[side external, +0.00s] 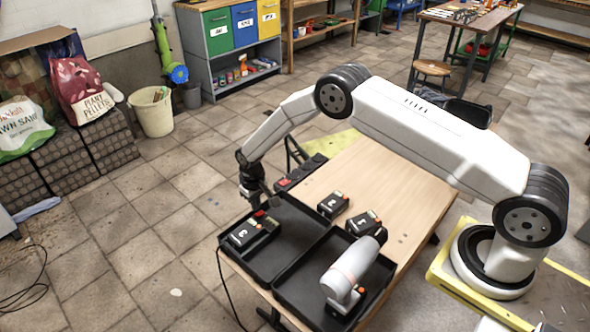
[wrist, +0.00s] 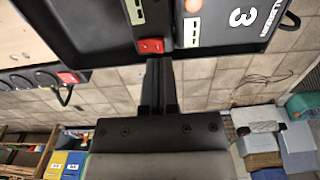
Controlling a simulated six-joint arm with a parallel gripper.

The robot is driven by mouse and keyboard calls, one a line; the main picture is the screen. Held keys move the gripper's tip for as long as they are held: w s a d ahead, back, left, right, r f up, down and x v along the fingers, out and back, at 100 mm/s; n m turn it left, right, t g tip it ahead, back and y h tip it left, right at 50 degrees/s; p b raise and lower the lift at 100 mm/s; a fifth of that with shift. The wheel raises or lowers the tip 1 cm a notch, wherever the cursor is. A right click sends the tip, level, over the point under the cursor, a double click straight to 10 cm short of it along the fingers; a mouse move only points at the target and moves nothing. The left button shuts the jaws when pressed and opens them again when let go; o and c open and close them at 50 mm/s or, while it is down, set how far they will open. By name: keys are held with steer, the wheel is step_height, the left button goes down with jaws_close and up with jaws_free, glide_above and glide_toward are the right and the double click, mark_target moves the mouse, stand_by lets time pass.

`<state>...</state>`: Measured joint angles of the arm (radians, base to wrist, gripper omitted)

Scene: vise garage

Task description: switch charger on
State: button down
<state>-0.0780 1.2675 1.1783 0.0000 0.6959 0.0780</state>
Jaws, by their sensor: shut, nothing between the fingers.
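A charger with a red rocker switch (wrist: 151,46) sits at the edge of the left black tray (side external: 292,208). A black battery marked 3 (side external: 243,234) lies in that tray beside the switch; it shows large in the wrist view (wrist: 232,18). My gripper (side external: 254,197) is shut and empty, over the back left edge of the tray. In the wrist view its fingertips (wrist: 160,64) are just below the red switch, close to it; I cannot tell whether they touch.
A right black tray holds a white and grey drill (side external: 350,270). A battery marked 2 (side external: 333,204) and another battery (side external: 364,223) are on the wooden table (side external: 385,180). A power strip (side external: 300,172) with a red switch runs along the table's back edge. The table's middle is clear.

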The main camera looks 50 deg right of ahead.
steer(key=shift+f, duration=1.3)
stand_by(1.5)
steer(key=shift+r, duration=3.55)
steer(key=s+d+r+t, duration=0.1)
steer(key=s+d+r, duration=0.2)
steer(key=s+r, duration=1.2)
steer(key=s, duration=0.5)
steer(key=s+d+r+t, duration=0.1)
steer(key=s+r, duration=0.2)
steer(key=s, duration=0.4)
steer(key=shift+d+r+t, duration=0.15)
steer(key=shift+t, duration=0.15)
